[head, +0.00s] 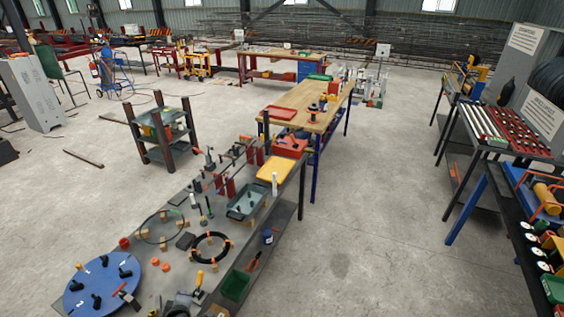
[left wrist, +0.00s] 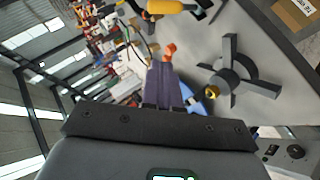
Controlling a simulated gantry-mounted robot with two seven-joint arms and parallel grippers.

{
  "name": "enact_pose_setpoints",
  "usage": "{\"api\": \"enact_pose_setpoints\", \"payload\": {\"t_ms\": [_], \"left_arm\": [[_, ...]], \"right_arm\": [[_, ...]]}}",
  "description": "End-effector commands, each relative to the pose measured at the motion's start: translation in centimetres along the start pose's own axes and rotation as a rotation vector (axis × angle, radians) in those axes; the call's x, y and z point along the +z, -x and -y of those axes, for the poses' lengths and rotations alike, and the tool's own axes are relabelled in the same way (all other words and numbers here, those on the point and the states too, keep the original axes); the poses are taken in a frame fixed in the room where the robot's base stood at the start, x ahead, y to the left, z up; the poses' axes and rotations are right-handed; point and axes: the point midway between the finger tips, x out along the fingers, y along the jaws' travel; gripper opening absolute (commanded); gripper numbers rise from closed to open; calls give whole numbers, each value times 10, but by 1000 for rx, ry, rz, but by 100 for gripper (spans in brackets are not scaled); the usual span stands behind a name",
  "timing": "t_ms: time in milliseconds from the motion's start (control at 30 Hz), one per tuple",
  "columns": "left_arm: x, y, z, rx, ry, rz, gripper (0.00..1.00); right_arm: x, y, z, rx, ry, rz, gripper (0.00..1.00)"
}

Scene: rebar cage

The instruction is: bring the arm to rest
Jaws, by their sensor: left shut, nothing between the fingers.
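In the left wrist view the fingers of my left gripper (left wrist: 161,68) are shut together with nothing between them. An orange piece (left wrist: 170,50) shows just past their tips; I cannot tell how far beyond it is. Neither of my arms shows in the head view, and my right gripper is in no view.
A long grey bench (head: 150,285) runs up the middle, with a blue disc (head: 102,287), a black ring (head: 211,247) and a yellow tray (head: 277,171). A wooden-topped table (head: 325,120) stands behind. Racks (head: 500,157) line the right. The floor between (head: 390,220) is clear.

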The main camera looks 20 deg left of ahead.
Motion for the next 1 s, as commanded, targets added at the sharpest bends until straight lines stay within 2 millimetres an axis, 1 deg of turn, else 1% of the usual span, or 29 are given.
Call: {"api": "enact_pose_setpoints", "payload": {"t_ms": [33, 100, 167, 233, 267, 300, 333, 367, 400, 467, 500, 567, 600, 700, 800, 900, 1000], "left_arm": [[-8, 6, 10, -19, -24, -4, 0], [-16, 17, 19, -28, -79, -4, 0], [-23, 34, 12, -5, -144, 4, 0], [-20, 66, -5, 34, -248, 56, 0], [-14, 84, -12, 44, -313, 97, 0], [-1, 109, -21, 54, -416, 163, 0], [10, 128, -25, 59, -494, 214, 0], [20, 146, -27, 63, -573, 265, 0], [34, 171, -28, 68, -681, 333, 0], [53, 209, -29, 79, -840, 430, 0], [63, 234, -29, 89, -945, 493, 0], [75, 270, -28, 107, -1099, 581, 0], [81, 292, -26, 122, -1202, 635, 0], [88, 334, -26, 167, -1432, 740, 0], [85, 355, -22, 178, -1597, 806, 0], [79, 360, -10, 158, -1714, 858, 0], [77, 361, -6, 156, -1765, 880, 0]], "right_arm": [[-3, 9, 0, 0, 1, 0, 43], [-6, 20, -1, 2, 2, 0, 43], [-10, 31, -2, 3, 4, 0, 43], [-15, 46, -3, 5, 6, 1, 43], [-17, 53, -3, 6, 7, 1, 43], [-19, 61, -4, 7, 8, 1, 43], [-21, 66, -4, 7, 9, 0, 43], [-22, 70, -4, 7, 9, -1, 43], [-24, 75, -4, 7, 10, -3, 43], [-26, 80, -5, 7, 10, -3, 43], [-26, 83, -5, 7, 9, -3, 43], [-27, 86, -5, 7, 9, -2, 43], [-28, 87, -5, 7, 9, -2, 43], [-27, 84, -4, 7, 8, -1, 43], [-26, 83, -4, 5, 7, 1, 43], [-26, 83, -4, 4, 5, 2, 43], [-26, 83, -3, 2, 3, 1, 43]]}}
